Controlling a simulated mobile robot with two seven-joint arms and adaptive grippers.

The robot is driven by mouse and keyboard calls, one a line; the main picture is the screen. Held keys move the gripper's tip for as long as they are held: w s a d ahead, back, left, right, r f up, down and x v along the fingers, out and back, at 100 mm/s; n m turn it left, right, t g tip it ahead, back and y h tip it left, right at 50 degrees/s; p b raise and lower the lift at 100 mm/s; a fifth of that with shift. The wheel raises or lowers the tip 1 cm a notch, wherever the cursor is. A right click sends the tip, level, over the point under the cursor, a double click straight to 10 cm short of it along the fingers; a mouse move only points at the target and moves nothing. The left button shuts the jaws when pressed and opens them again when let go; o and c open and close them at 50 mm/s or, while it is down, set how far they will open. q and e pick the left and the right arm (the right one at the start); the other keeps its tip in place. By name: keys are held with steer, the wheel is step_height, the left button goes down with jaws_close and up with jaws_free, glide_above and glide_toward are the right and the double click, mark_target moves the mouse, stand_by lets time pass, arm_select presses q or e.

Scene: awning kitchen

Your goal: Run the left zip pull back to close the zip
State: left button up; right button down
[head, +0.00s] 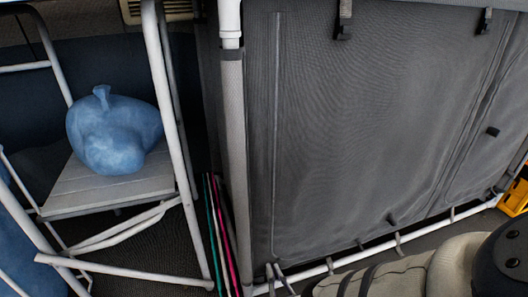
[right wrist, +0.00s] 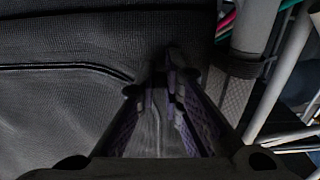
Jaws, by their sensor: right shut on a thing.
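The grey fabric panel (head: 365,120) hangs from a white frame in the head view. A pale zip line (head: 277,130) runs down near its left edge. In the right wrist view a dark curved seam (right wrist: 75,67) crosses the fabric to my right gripper (right wrist: 163,88). The gripper's fingers are close together at the panel, beside the pole. A small dark tab (right wrist: 171,57) shows at the fingertips; it appears to be the left zip pull, held between them, mostly hidden by the fingers. My left gripper is in neither view.
A white pole (head: 236,140) stands left of the panel; a white bottom rail (head: 370,256) runs below it. Green and pink rods (head: 219,230) lean between. A yellow object (head: 515,198) lies right.

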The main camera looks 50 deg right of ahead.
steer(key=shift+s+f, duration=0.1)
steer(key=shift+f, duration=0.65)
steer(key=shift+a, duration=0.1)
steer(key=c, duration=1.7)
jaws_free()
steer(key=shift+f, duration=0.1)
steer(key=v, duration=0.7)
steer(key=shift+s, duration=0.2)
